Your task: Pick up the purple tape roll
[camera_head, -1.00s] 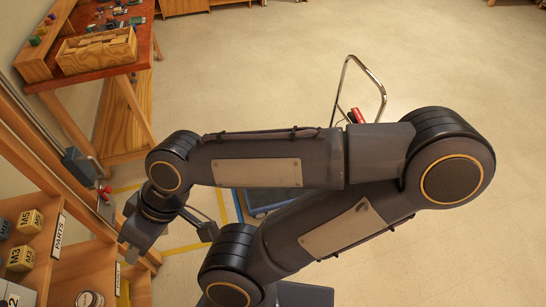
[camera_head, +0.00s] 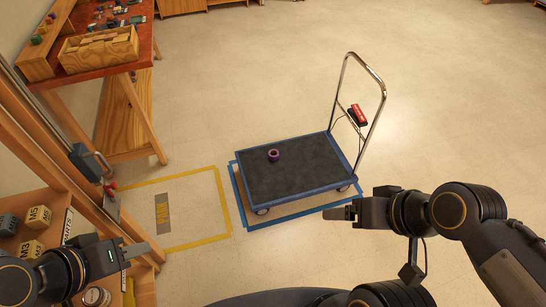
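The purple tape roll (camera_head: 273,155) lies on the dark deck of a blue-edged platform cart (camera_head: 305,180), left of the deck's middle. My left gripper (camera_head: 140,249) is at the lower left, in front of the wooden shelf and well away from the roll. My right gripper (camera_head: 338,213) points left, near the cart's front right corner in the picture, and is apart from the roll. Nothing shows held in either gripper. Their fingers overlap from this angle, so their opening is hidden.
The cart has a tall metal handle (camera_head: 376,110) with a red and black item (camera_head: 357,115) on it. Blue and yellow tape marks the floor. Open floor lies beyond the cart.

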